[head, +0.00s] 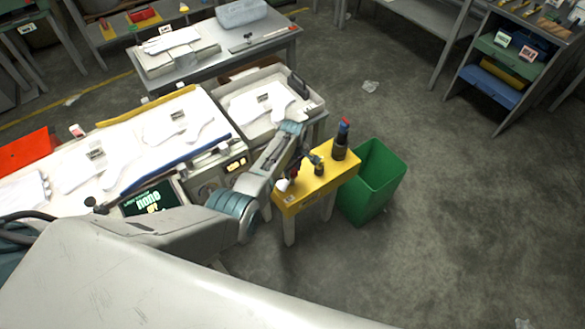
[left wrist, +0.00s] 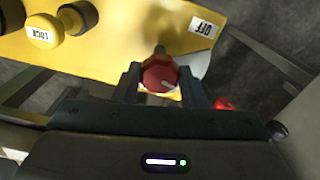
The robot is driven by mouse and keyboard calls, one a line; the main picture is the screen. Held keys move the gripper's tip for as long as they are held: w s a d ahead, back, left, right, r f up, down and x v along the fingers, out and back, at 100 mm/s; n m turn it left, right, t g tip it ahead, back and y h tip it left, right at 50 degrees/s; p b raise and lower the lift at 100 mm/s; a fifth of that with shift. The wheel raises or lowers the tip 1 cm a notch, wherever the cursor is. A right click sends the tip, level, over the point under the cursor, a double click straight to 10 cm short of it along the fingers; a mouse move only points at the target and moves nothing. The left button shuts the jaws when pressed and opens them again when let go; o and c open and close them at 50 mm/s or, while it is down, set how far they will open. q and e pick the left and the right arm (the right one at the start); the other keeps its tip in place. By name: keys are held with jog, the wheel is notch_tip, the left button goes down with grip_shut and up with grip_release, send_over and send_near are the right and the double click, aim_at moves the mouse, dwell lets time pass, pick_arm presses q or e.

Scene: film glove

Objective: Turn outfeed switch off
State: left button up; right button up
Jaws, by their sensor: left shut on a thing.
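My left gripper (head: 298,164) is at the box's left part. In the left wrist view its fingers stand on both sides of a red knob (left wrist: 159,70) with a white pointer line, and it is shut on this knob. The pointer line slants towards the right finger. My right gripper is in neither view.
A green bin (head: 382,180) stands against the box's right side. A tray with white gloves (head: 262,100) lies behind my arm.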

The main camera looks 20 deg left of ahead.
pick_arm(q)
jog(key=shift+w+r+n, duration=0.1)
jog(key=shift+n, duration=1.3)
jog(key=o, duration=1)
jog(key=shift+r, duration=0.4)
notch_tip(320, 180, up, 10)
jog(key=shift+f, duration=0.1)
